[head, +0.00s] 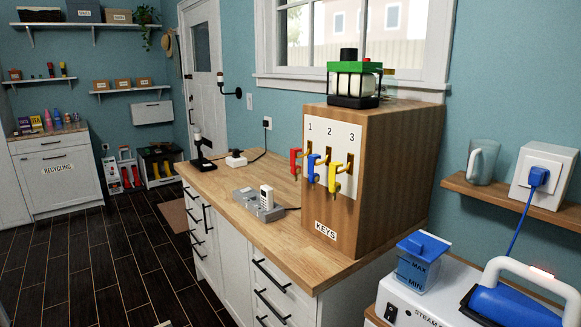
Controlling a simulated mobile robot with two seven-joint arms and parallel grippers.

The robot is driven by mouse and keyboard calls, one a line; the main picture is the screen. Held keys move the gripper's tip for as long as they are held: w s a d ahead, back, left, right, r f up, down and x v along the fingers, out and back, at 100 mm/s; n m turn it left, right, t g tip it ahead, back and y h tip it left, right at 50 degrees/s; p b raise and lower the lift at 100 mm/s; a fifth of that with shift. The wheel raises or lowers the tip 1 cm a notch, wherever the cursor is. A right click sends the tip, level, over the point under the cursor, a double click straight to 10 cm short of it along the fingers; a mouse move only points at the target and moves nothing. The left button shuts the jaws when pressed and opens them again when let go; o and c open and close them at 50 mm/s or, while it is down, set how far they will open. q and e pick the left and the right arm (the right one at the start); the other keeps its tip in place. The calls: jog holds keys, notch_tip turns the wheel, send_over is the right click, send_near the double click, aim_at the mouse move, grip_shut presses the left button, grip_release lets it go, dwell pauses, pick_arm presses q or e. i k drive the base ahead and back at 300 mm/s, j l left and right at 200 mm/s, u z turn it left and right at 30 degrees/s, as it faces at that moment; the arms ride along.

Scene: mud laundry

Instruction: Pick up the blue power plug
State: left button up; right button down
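The blue power plug (539,177) sits in the face of a white socket box (543,163) on a small wooden wall shelf (509,196) at the right. Its blue cord (519,226) hangs down in front of the shelf toward the steam iron (512,303). Neither of my grippers shows in the head view.
A grey mug (482,162) stands left of the socket box. Below is the white steam station (425,291) with its blue water tank (418,262). The wooden key cabinet (384,190) stands on the counter to the left. The dark floor (100,255) at left is clear.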

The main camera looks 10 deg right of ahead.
aim_at(539, 176)
jog(key=z, duration=1.8)
jog(key=i+j, duration=0.1)
jog(key=j, duration=0.3)
jog(key=i+j, duration=0.1)
jog(key=j, duration=0.25)
jog(key=i+j, duration=0.1)
jog(key=j, duration=0.65)
jog(key=i, duration=0.05)
